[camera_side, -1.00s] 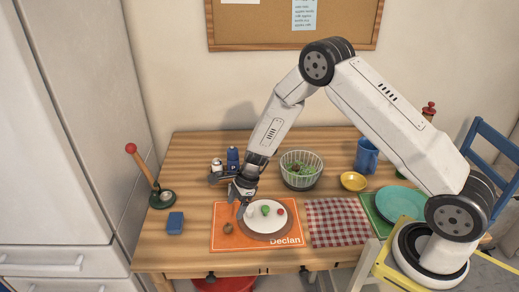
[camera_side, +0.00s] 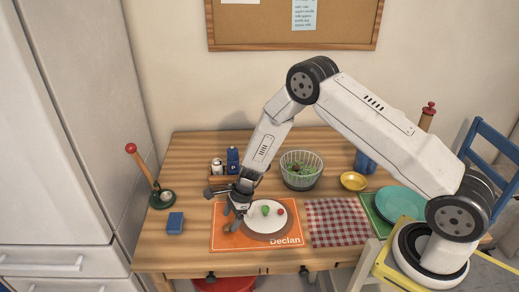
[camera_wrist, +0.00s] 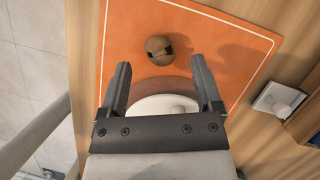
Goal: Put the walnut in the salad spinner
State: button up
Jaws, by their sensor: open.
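The walnut (camera_wrist: 158,48) is a small brown rounded thing with a dark patch, lying on the orange placemat (camera_wrist: 215,40). In the wrist view it is just beyond my fingertips, between the lines of the two fingers. The salad spinner (camera_side: 301,183) is a clear ribbed bowl with green and brownish contents, standing on the table behind and right of the placemat.
A white plate (camera_side: 258,225) with a green and a red item lies on the placemat, right of my gripper. A blue block (camera_side: 175,223), yellow bowl (camera_side: 353,181), checked cloth (camera_side: 335,222) and turquoise plate (camera_side: 400,202) lie around.

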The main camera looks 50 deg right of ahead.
aim_at(228, 228)
jog(key=shift+x, duration=1.4)
grip_shut()
